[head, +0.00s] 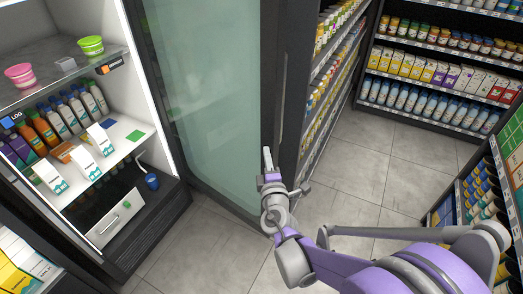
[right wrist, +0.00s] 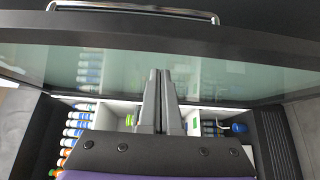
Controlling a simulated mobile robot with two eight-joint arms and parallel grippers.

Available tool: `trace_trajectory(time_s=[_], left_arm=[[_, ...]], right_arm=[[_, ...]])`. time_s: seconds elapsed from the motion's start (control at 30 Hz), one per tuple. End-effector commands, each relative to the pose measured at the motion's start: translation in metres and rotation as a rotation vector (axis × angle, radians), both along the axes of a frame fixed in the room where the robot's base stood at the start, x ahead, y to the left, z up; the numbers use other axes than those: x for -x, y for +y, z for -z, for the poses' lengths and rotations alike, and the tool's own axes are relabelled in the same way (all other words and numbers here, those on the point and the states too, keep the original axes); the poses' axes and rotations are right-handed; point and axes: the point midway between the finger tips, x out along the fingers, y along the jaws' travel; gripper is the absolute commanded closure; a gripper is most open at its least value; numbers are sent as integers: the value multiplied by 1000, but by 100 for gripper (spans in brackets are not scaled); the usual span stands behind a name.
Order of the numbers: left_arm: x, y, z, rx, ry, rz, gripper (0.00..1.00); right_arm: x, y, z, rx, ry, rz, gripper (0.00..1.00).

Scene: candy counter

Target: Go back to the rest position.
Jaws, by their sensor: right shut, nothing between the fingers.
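My right gripper (head: 267,158) points up the head view in front of the open fridge door's edge. Its fingers are together and empty, and in the right wrist view they also show closed (right wrist: 159,82). The purple and grey right arm reaches in from the lower right. Whether the gripper touches the door cannot be told. My left gripper is not in view.
A fridge stands at left with its glass door (head: 205,85) open; its metal handle (right wrist: 135,12) shows in the right wrist view. Inside are bottles, white cartons (head: 100,139) and cups (head: 91,45). Stocked shelves (head: 440,49) stand behind and at right. Tiled floor (head: 347,170) between is clear.

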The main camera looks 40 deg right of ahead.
Motion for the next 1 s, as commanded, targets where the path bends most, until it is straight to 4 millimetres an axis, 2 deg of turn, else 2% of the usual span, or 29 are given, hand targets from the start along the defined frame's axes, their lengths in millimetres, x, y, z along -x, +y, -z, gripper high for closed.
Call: trace_trajectory(time_s=[0.63,0.83,1.0], left_arm=[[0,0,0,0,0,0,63],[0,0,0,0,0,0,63],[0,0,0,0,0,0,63]], right_arm=[[3,0,-3,-42,-18,18,100],[28,3,-2,-307,-83,131,100],[60,18,24,-629,-63,266,100]])
